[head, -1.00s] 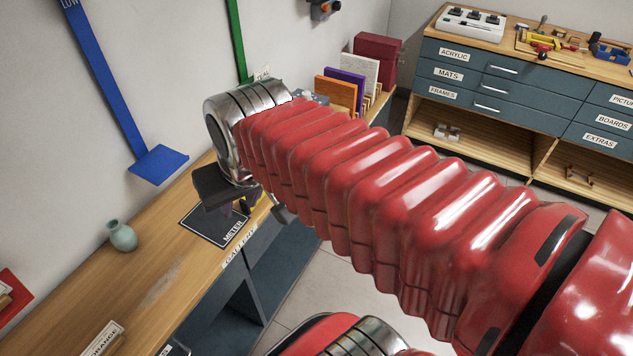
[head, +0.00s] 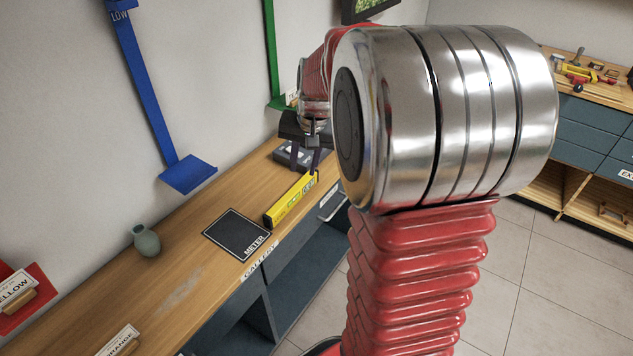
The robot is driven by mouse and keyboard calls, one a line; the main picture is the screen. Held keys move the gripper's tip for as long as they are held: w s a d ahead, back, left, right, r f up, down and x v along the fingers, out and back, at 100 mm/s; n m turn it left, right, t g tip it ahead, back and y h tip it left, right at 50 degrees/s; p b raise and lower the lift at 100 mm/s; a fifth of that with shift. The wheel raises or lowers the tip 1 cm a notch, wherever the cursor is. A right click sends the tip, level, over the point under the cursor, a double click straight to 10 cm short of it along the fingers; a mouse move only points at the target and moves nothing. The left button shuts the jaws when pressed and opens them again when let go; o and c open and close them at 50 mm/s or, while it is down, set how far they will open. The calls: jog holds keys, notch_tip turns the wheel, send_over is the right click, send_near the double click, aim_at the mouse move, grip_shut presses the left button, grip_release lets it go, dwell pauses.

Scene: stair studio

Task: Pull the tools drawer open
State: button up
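No label reading "tools" can be made out. A pale bar handle (head: 331,204) shows on the blue-grey front of the wooden bench (head: 190,262), partly hidden behind my arm. I cannot tell whether it belongs to the tools drawer; the front around it looks closed. My gripper (head: 304,166) points down above the far part of the bench, up and left of that handle. Its two dark fingers stand apart, with nothing visible held between them. A grey box-like object (head: 283,154) lies behind the fingers.
A yellow level (head: 290,202) lies near the bench's front edge, just below my gripper. A black METER mat (head: 236,234) and a green vase (head: 146,241) are nearer. A blue bracket (head: 188,174) hangs on the wall. A drawer cabinet (head: 590,125) stands right; tiled floor lies between.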

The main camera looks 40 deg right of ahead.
jog(key=w+d+f+m, duration=0.2)
jog(key=d+f+m, duration=0.1)
jog(key=d+f, duration=0.5)
jog(key=m, duration=0.2)
send_over(338, 207)
jog(key=s+d, duration=0.1)
jog(key=s, duration=0.2)
jog(key=s+x, duration=0.2)
jog(key=x, duration=0.5)
jog(key=shift+w+g+y, duration=0.25)
jog(key=shift+g+y, duration=0.15)
jog(key=shift+f, duration=0.2)
jog(key=f, duration=0.4)
jog(key=w+f, duration=0.1)
jog(key=f, duration=0.3)
jog(key=w+f, duration=0.1)
jog(key=f, duration=0.4)
jog(key=shift+w+a+f, duration=0.1)
jog(key=shift+w+a, duration=0.15)
jog(key=shift+a, duration=0.15)
grip_shut()
